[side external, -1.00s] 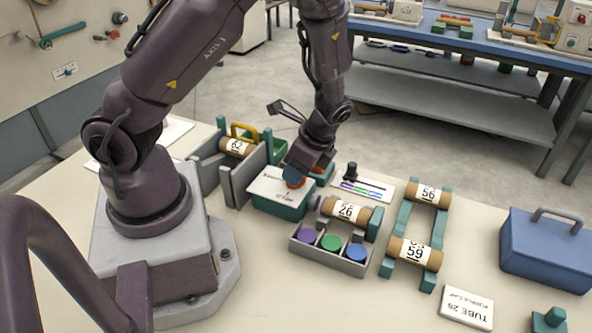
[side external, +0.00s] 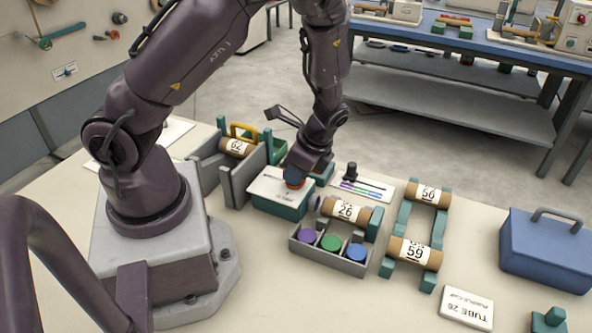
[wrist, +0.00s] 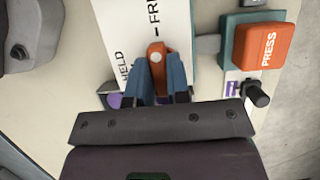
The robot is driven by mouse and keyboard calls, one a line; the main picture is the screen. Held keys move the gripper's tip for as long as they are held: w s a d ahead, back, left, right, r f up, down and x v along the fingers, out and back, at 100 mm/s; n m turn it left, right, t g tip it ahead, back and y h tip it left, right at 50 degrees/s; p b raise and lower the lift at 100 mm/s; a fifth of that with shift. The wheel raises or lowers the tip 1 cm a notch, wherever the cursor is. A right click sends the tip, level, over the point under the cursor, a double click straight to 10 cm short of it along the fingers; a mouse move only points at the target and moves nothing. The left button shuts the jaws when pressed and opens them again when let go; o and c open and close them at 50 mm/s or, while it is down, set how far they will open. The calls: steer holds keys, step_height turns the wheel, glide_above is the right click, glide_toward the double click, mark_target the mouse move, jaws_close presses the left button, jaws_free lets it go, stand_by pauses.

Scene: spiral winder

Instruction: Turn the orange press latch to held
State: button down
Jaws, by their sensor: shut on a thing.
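The orange press latch (wrist: 156,60) stands between the two blue fingertips of my gripper (wrist: 160,85) in the wrist view. The gripper is shut on it. The latch sits on a white label plate (wrist: 176,20) lettered HELD on the left and FREE, partly cut off, at the top. The latch's far end is close to the dash beside FREE. In the side view my gripper (side external: 294,178) reaches down onto the white-topped teal box (side external: 279,203), and only a little orange of the latch shows there.
An orange block marked PRESS (wrist: 262,46) is right of the latch, with a black knob (wrist: 256,94) below it. In the side view, a tray of coloured caps (side external: 328,255) and tube 26 (side external: 345,211) stand right of the box. Grey upright plates (side external: 238,178) stand at its left.

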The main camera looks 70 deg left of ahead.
steer(key=shift+f, duration=0.1)
steer(key=n+g+h, duration=0.1)
steer(key=n, duration=0.3)
steer(key=shift+a+n, duration=0.15)
steer(key=shift+n, duration=0.25)
steer(key=n+h, duration=0.2)
steer(key=n, duration=0.2)
steer(key=shift+n, duration=0.3)
steer(key=n+h, duration=0.2)
steer(key=n, duration=0.2)
steer(key=shift+s+a, duration=0.1)
steer(key=shift+n+t+h, duration=0.4)
steer(key=shift+n+h, duration=0.2)
steer(key=shift+n, duration=1.5)
steer(key=shift+f, duration=0.1)
steer(key=c, duration=1.1)
jaws_free()
steer(key=shift+s, duration=0.1)
